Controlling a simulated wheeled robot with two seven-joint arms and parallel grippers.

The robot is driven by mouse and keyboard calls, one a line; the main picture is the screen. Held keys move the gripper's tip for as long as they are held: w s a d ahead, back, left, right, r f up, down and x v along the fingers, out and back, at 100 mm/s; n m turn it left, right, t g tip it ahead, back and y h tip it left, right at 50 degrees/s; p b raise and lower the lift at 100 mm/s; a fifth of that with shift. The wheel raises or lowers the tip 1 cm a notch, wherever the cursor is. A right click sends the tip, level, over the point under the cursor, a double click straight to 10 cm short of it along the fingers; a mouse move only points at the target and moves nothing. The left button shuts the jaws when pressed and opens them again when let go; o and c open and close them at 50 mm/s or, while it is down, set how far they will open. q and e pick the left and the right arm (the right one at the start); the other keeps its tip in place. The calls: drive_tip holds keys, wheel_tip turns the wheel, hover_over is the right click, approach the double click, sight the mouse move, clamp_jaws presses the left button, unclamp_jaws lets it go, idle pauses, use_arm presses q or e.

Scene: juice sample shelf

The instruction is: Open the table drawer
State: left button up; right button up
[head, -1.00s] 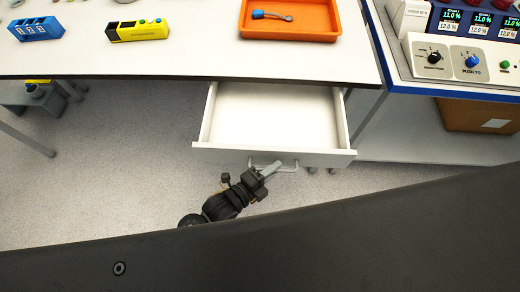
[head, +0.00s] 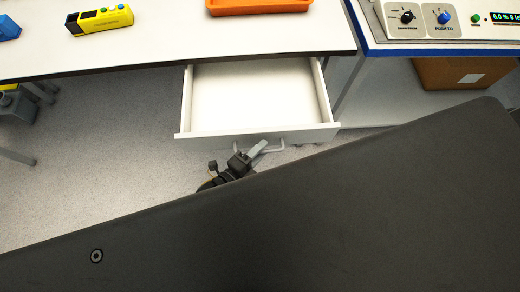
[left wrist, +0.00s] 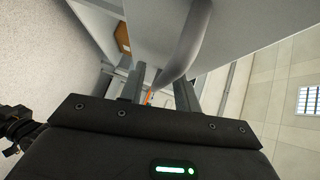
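The table drawer (head: 258,92) is white, empty and pulled well out from under the tabletop, with its inside showing in the head view. Its grey bar handle (head: 275,148) is on the front panel. My left gripper (head: 257,147) is at the handle. In the left wrist view, the handle (left wrist: 187,50) runs down between the two fingers of the left gripper (left wrist: 160,84), close to the right-hand finger. I cannot tell whether both fingers press on it. My right gripper is not in view.
The white tabletop (head: 170,38) holds an orange tray (head: 258,5) and a yellow device (head: 100,18). A control panel (head: 430,18) stands at right, with a cardboard box (head: 465,72) below. A dark part of my body covers the lower head view.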

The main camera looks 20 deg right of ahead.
use_arm(q)
drive_tip(key=b+v, duration=0.2)
drive_tip(key=v, duration=0.9)
drive_tip(key=shift+d, duration=0.1)
